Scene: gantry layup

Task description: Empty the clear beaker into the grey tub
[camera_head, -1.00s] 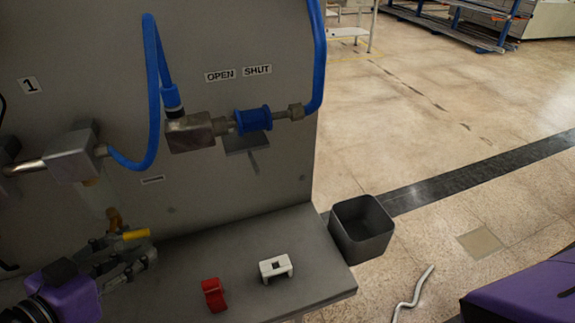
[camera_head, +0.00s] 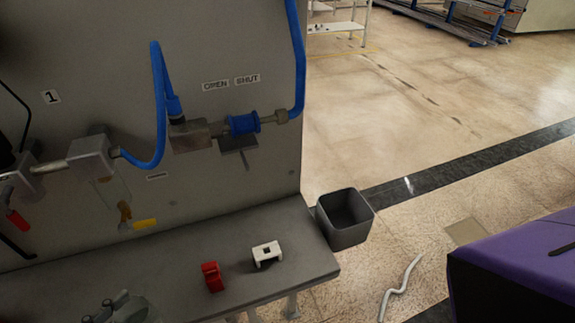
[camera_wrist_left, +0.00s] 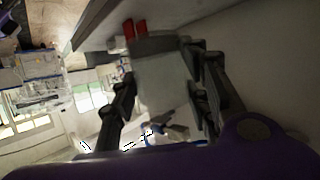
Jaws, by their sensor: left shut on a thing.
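The dark grey tub (camera_head: 345,238) stands on the floor just past the right end of the bench; its open top faces up and I see no contents. My left gripper (camera_head: 120,308) is at the bottom left of the head view, low by the bench front, partly cut off by the frame. In the left wrist view its two fingers (camera_wrist_left: 163,85) are closed on either side of a pale, see-through piece, which looks like the clear beaker (camera_wrist_left: 160,75). The beaker's fill cannot be made out. My right gripper is not in view.
The bench (camera_head: 215,250) carries a red clip (camera_head: 212,277) and a white bracket (camera_head: 266,254). A bent pale rod (camera_head: 400,288) lies on the floor near the tub.

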